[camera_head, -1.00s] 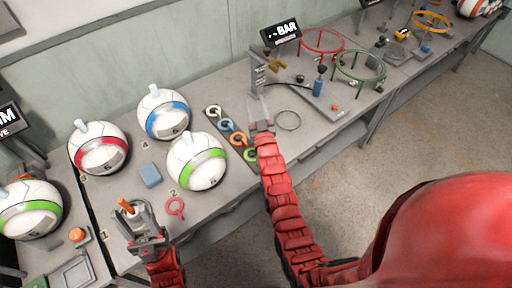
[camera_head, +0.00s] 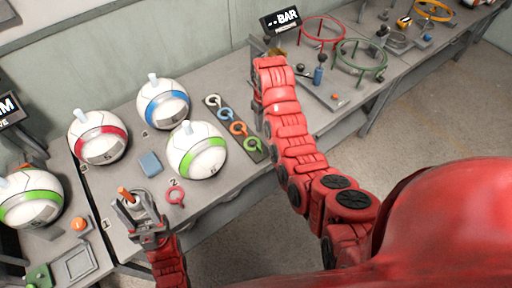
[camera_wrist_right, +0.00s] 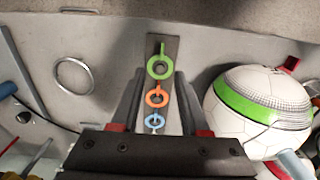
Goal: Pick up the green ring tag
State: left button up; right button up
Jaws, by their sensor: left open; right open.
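The green ring tag (camera_head: 253,145) lies at the near end of a dark strip (camera_head: 222,113), in line with orange (camera_head: 239,129), blue and white ring tags. In the right wrist view the green ring tag (camera_wrist_right: 160,68) lies beyond the fingertips, above the orange and blue tags. My right gripper (camera_wrist_right: 160,98) is open and empty, with the strip showing between its fingers. In the head view its jaws are hidden by my own arm. My left gripper (camera_head: 138,205) is open at the lower left, by an upright orange-tipped stick (camera_head: 126,194).
A white ball with a green band (camera_head: 197,150) stands close beside the strip; blue-banded (camera_head: 163,104) and red-banded (camera_head: 98,137) balls stand behind. A red ring tag (camera_head: 175,195) lies near my left gripper. A thin metal ring (camera_wrist_right: 74,75) lies beside the strip. Ring stands fill the back right.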

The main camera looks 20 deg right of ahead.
jog(key=b, duration=0.9)
send_over(261, 149)
notch_tip(261, 149, down, 10)
jog(key=f, duration=0.1)
jog(key=shift+s+d+f+p, duration=0.1)
jog(key=shift+d+f+p, duration=0.2)
jog(key=shift+p, duration=0.6)
jog(key=shift+a+f+p, duration=0.1)
jog(key=shift+f+p, duration=0.3)
jog(key=shift+f, duration=0.15)
jog(key=f, duration=0.2)
jog(key=f+p, duration=0.1)
jog(key=shift+a+f, duration=0.2)
jog(key=shift+f, duration=0.6)
jog(key=shift+c, duration=0.2)
grip_shut()
